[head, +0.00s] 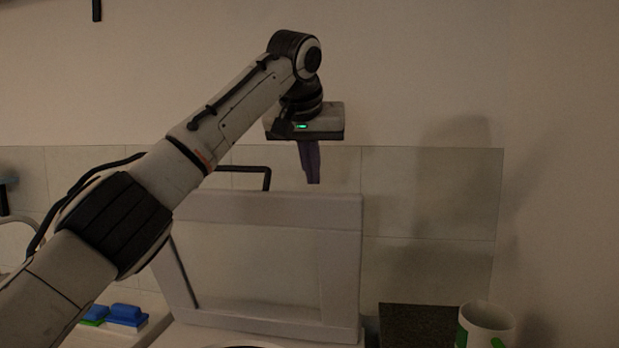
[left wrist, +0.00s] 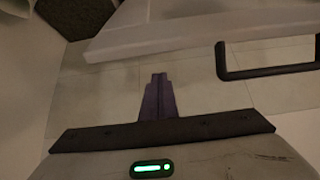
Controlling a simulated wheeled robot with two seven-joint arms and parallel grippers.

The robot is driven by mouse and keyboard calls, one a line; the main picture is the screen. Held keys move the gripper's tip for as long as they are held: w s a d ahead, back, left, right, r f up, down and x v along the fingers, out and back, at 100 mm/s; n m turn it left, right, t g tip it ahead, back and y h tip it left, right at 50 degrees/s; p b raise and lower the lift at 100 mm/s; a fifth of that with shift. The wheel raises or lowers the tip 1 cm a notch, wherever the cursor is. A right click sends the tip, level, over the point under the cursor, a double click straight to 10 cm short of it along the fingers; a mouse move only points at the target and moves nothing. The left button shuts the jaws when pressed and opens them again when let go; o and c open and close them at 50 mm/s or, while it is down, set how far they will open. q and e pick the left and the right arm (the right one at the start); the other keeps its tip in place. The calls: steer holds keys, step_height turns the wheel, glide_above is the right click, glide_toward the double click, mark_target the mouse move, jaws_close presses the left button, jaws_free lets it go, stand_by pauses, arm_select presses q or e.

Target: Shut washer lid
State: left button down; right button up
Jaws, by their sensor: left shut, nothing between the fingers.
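The washer lid (head: 345,265) stands raised, upright or tilted slightly back, in the middle of the head view. Its pale frame surrounds a recessed inner panel. My left gripper (head: 313,182) is above the lid's top edge, pointing down, with its dark fingers shut and empty. In the left wrist view the shut fingers (left wrist: 158,76) point towards a pale edge of the lid (left wrist: 200,32), with a visible gap in the picture. Whether they touch the lid I cannot tell. The washer's body (head: 190,336) shows only as a pale strip at the bottom. My right gripper is not in view.
A white mug with green marks (head: 487,322) and a dark speckled block (head: 415,326) stand right of the lid. Blue and green sponges (head: 126,315) lie at the lower left. A black bar (head: 268,178) shows behind the lid. A tiled wall (head: 430,200) is behind.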

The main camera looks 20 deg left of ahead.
arm_select(q)
steer(key=shift+s+d+f, duration=0.15)
steer(key=shift+s+f, duration=0.15)
steer(key=shift+s, duration=0.4)
steer(key=shift+s+d+f, duration=0.15)
steer(key=shift+s+f, duration=0.15)
steer(key=shift+s, duration=0.4)
steer(key=shift+f, duration=0.15)
